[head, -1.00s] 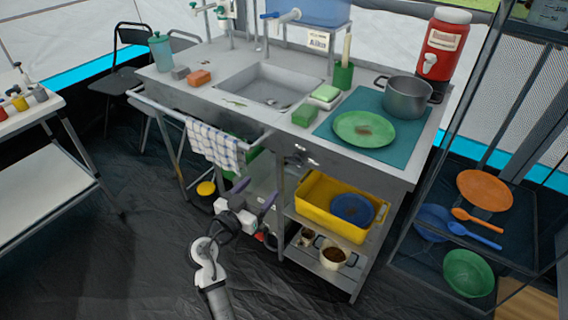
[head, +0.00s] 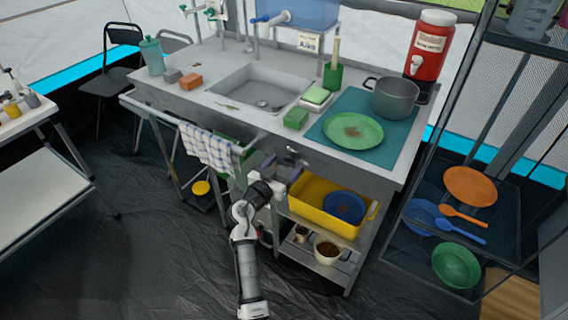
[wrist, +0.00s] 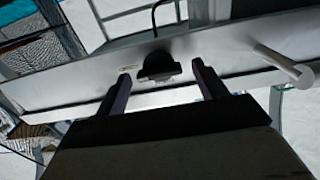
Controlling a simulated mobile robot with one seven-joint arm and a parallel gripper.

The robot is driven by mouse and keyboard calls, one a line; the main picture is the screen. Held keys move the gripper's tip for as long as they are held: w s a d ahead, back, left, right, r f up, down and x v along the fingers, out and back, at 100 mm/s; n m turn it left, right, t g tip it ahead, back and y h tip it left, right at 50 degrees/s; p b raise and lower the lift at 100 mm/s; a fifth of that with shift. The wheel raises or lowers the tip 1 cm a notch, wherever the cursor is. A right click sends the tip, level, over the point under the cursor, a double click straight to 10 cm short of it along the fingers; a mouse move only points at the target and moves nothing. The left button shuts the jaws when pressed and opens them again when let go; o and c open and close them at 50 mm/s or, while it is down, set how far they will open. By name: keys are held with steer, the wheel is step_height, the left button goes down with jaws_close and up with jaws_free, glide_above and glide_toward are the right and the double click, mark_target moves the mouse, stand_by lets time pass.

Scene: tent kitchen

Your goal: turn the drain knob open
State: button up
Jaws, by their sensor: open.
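The drain knob (wrist: 157,66) is dark and rounded. It sits on the metal front panel of the sink unit (wrist: 60,92), with a small pale label beside it, and in the wrist view it appears between my two fingertips. In the head view, the knob area (head: 292,149) lies on the front panel below the counter, partly crowded by my gripper. My gripper (head: 280,166) is open and empty, just in front of that panel; it also shows in the wrist view (wrist: 161,76). I cannot tell whether either finger touches the knob.
A rail with a checked towel (head: 207,147) juts out left of my gripper; its bar (wrist: 284,66) shows at right in the wrist view. A yellow bin (head: 315,212) sits on the shelf below right. The sink (head: 262,88) is above. Dark floor lies open at left.

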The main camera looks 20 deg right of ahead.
steer(key=shift+d, duration=0.1)
steer(key=c, duration=1)
steer(key=shift+w+n, duration=0.1)
steer(key=shift+n, duration=0.3)
steer(key=n+b, duration=0.1)
steer(key=n, duration=0.2)
steer(key=shift+f+n+b, duration=0.1)
steer(key=shift+n+b, duration=0.2)
steer(key=shift+b, duration=0.1)
steer(key=n, duration=0.4)
steer(key=shift+n, duration=0.3)
steer(key=n+p, duration=0.1)
steer(key=n, duration=0.3)
steer(key=shift+w+n, duration=0.1)
steer(key=shift+n, duration=0.2)
steer(key=shift+f+n+p, duration=0.15)
steer(key=shift+n+p, duration=0.85)
steer(key=shift+n, duration=1.2)
